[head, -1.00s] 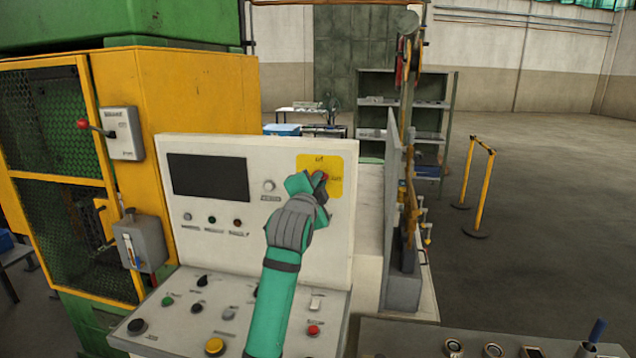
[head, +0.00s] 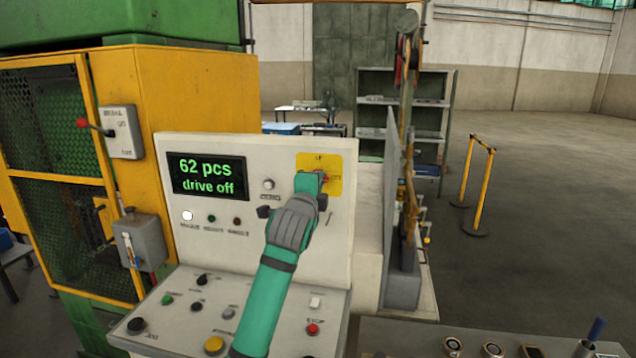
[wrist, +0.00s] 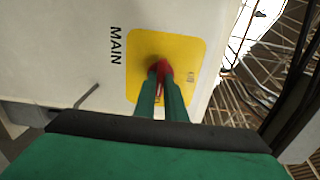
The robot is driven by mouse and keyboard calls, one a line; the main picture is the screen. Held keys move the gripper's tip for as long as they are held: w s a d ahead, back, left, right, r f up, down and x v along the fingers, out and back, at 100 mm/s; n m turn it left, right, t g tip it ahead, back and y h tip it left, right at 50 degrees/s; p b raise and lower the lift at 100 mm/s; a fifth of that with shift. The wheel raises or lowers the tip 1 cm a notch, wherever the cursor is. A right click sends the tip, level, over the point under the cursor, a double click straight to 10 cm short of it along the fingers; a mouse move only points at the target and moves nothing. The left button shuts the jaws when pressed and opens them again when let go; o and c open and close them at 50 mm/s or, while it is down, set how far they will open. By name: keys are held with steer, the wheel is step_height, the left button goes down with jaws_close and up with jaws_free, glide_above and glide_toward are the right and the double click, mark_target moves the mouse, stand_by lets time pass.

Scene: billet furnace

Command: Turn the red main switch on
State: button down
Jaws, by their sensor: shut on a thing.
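The red main switch (wrist: 162,66) sits on a yellow plate (head: 333,163) at the upper right of the white control panel (head: 240,246). In the wrist view the word MAIN stands beside the plate. My gripper (wrist: 163,85) is shut on the red switch handle, one green finger on each side. In the head view my gripper (head: 315,183) covers most of the switch, with a little red showing beside it. The display (head: 208,176) is lit and reads "62 pcs, drive off". A white lamp (head: 187,216) below the display is lit.
A sloping desk with several buttons, including a yellow one (head: 214,345) and a red one (head: 312,329), lies below the panel. A yellow machine cage (head: 180,90) stands at left. A grey upright machine plate (head: 392,200) stands close right of the panel.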

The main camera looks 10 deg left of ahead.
steer(key=shift+f, duration=0.1)
steer(key=c, duration=1.8)
jaws_free()
steer(key=s, duration=1)
steer(key=shift+s, duration=0.4)
